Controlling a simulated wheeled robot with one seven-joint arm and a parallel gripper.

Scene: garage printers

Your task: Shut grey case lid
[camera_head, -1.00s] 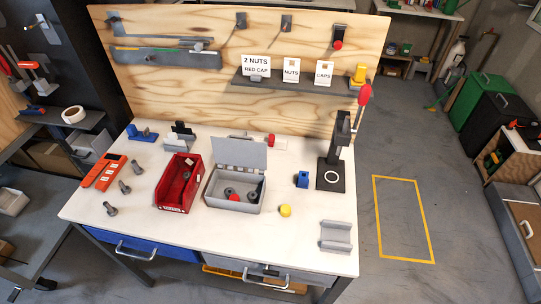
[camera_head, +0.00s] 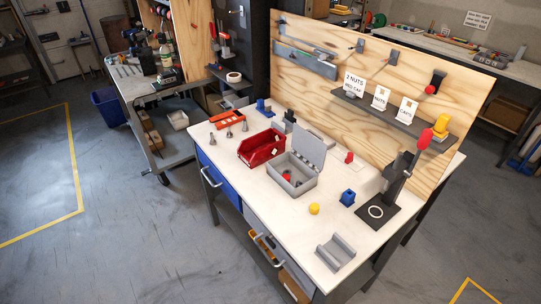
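The grey case (camera_head: 291,175) stands on the white workbench top. Its lid (camera_head: 310,146) is open, tilted up at the back side of the case towards the plywood board. A red cap (camera_head: 287,176) and some dark nuts lie inside the case; their exact number is too small to tell. My gripper is not in view.
A red bin (camera_head: 262,150) stands just left of the case. Floor in front and to the left is clear.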

